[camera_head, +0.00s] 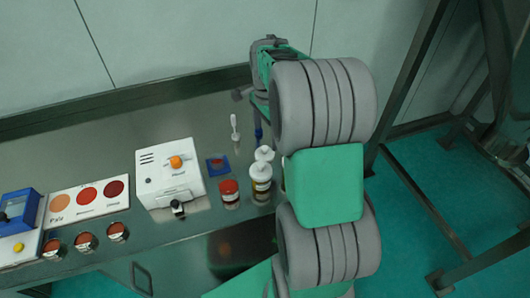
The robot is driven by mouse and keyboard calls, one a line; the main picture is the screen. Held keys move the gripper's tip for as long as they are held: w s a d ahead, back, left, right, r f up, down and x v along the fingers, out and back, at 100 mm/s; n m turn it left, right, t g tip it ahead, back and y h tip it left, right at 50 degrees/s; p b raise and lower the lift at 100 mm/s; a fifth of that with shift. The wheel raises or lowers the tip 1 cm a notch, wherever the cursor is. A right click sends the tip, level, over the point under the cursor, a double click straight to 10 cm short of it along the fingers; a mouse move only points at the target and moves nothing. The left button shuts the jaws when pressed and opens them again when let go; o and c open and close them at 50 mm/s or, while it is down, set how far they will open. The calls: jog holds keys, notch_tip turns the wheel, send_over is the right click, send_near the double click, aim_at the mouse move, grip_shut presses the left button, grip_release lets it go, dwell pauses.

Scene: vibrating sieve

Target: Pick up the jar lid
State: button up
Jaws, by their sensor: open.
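A jar with a red top (229,187) stands upright on the steel table, and the red top looks like a lid seated on it. Just right of it stands a jar with a white top (261,170). A small white round piece (264,153) shows at that jar's upper edge; I cannot tell whether it is a loose lid or part of the jar. My gripper (241,95) is mostly hidden behind my arm; a small grey tip shows above the table's back part. It is open, well behind and above the jars, touching neither.
A white device with an orange knob (160,187) stands left of the jars. A blue tray (218,166), a white upright tool (235,128) and a color chart (62,208) with several small dishes share the table (100,138). My arm covers the table's right end.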

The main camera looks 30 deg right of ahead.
aim_at(266, 147)
jog(key=shift+f+m, duration=0.15)
jog(key=shift+m, duration=0.95)
jog(key=f+p, duration=0.1)
jog(key=f, duration=0.2)
jog(key=f+p, duration=0.1)
jog(key=f, duration=0.3)
jog(key=shift+s+f, duration=0.2)
jog(key=shift+f, duration=0.1)
jog(key=c, duration=1.4)
